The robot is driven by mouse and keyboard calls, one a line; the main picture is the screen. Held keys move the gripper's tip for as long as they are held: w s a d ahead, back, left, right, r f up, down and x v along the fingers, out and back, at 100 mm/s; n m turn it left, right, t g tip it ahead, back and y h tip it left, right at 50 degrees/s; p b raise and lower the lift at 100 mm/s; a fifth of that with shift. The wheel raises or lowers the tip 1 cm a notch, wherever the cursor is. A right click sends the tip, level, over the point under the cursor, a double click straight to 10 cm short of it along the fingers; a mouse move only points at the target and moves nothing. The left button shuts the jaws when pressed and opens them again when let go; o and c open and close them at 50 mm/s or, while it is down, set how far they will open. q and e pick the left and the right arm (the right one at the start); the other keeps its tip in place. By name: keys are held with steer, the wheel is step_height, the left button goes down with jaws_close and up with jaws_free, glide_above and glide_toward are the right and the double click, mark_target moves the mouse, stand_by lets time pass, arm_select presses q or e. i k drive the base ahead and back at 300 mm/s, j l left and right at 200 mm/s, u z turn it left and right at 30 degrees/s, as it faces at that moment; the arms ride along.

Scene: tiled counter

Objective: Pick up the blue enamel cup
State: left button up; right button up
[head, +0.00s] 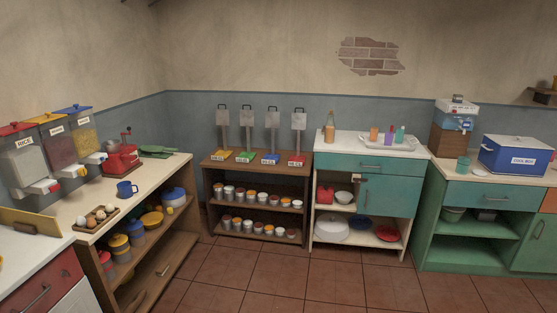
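The blue enamel cup (126,190) stands upright on the cream-topped wooden counter at the left, near its front edge. Its handle points to the right. Nothing covers it. Neither of my grippers shows in the head view.
An egg tray (96,217) lies just in front of the cup, left of it. A red grinder (122,157) and grain dispensers (25,158) stand behind. Lidded jars (118,247) fill the shelf below. The tiled floor (290,273) in the middle is clear.

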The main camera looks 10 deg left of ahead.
mark_target(124, 188)
steer(key=i+u, duration=0.25)
steer(key=i, duration=0.6)
steer(key=i+l+u, duration=0.25)
steer(key=i, duration=0.55)
steer(key=j, duration=0.1)
